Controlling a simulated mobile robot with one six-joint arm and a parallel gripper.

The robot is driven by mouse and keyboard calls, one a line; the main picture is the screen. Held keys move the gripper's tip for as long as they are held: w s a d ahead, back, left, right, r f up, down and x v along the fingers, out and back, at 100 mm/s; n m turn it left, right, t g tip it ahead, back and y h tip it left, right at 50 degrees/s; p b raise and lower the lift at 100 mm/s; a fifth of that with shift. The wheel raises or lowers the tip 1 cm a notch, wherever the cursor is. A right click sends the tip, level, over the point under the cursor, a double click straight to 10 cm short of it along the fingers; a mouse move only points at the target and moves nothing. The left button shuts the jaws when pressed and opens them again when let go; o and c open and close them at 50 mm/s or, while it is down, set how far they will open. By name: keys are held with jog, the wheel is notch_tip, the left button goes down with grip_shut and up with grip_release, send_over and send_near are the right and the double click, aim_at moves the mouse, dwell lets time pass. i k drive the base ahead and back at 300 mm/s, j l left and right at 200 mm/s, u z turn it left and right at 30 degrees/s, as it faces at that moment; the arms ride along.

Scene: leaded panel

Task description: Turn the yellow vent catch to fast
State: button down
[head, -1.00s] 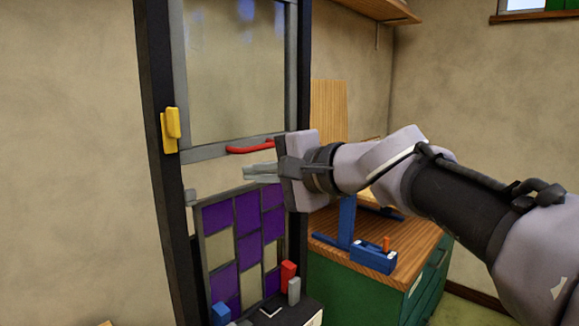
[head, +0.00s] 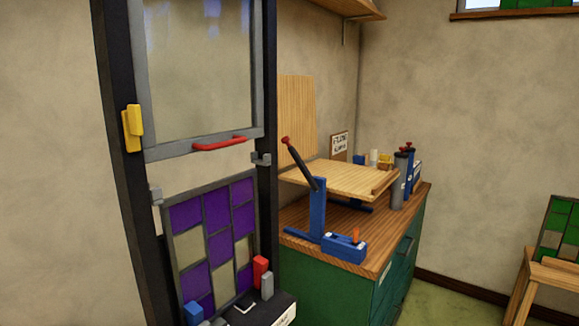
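The yellow vent catch (head: 132,128) is on the dark left post of the window frame, beside the sash (head: 200,75). It stands upright, with a raised yellow lever on a yellow backing plate. No label or mark on it can be read. My gripper and arm are out of the picture in the head view, so the gripper's opening cannot be seen. A red handle (head: 219,144) is on the sash's bottom rail.
A leaded panel (head: 213,239) of purple and clear panes stands below the sash, with red, grey and blue blocks near its foot. To the right, a green cabinet with a wooden top (head: 378,242) carries a blue lever tool (head: 318,215), a tilted board and bottles.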

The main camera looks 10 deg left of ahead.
aim_at(131, 118)
jog(key=u, duration=1.65)
jog(key=i, duration=0.25)
